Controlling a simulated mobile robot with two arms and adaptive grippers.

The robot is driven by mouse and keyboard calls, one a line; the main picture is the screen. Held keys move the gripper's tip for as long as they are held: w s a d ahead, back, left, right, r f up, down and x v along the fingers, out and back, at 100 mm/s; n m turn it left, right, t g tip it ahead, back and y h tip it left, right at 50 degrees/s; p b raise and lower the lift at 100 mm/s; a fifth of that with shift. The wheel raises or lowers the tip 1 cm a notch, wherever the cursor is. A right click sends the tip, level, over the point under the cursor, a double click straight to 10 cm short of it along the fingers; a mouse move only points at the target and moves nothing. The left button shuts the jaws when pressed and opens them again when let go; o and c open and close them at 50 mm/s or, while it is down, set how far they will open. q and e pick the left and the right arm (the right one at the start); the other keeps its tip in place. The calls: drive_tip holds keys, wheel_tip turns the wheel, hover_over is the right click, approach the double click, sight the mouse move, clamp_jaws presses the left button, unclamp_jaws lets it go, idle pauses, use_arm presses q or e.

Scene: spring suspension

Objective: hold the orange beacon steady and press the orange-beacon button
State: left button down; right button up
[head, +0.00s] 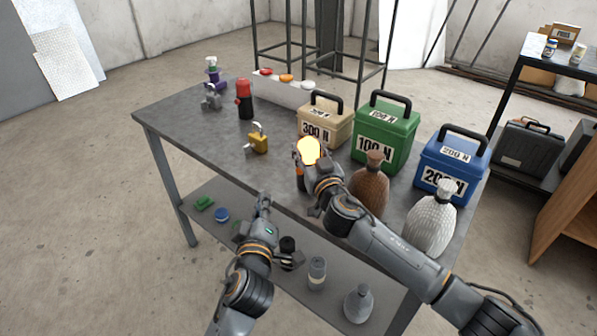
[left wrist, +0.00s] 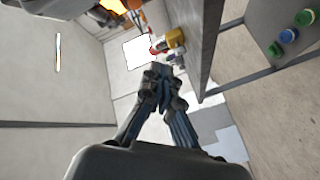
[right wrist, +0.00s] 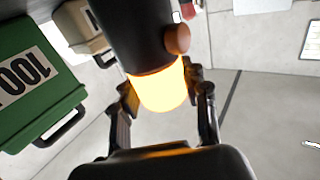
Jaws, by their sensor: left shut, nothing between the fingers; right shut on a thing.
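The orange beacon (head: 308,150) has a black body and a glowing yellow-orange dome. My right gripper (head: 312,160) is shut on it near the front edge of the table. In the right wrist view the lit dome (right wrist: 158,88) is between the fingers, and a round orange-brown button (right wrist: 177,39) sticks out of the body's side. Whether the beacon's base touches the tabletop is hidden. My left gripper (head: 264,200) is shut and empty, in front of the table edge, left of and apart from the beacon. Its closed fingers show in the left wrist view (left wrist: 160,75).
On the table (head: 185,125) stand a red beacon (head: 245,98), a yellow padlock (head: 258,142), a white box (head: 285,90) with coloured round tops, tan, green (head: 386,130) and blue (head: 452,165) weights, and brown and white bottles (head: 432,228). A lower shelf holds small items.

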sight(300, 171)
use_arm(q)
drive_tip(key=shift+w+d, duration=0.85)
drive_tip(key=shift+w, duration=0.35)
drive_tip(key=shift+w+d, duration=0.9)
drive_tip(key=shift+w, duration=0.25)
drive_tip(key=shift+w+d, duration=0.85)
drive_tip(key=shift+w, duration=0.35)
drive_tip(key=shift+w, duration=0.1)
drive_tip(key=shift+w+d, duration=0.2)
drive_tip(key=shift+d, duration=0.05)
drive_tip(key=shift+w+d, duration=0.1)
drive_tip(key=shift+w, duration=0.2)
use_arm(e)
drive_tip(key=shift+a, duration=0.1)
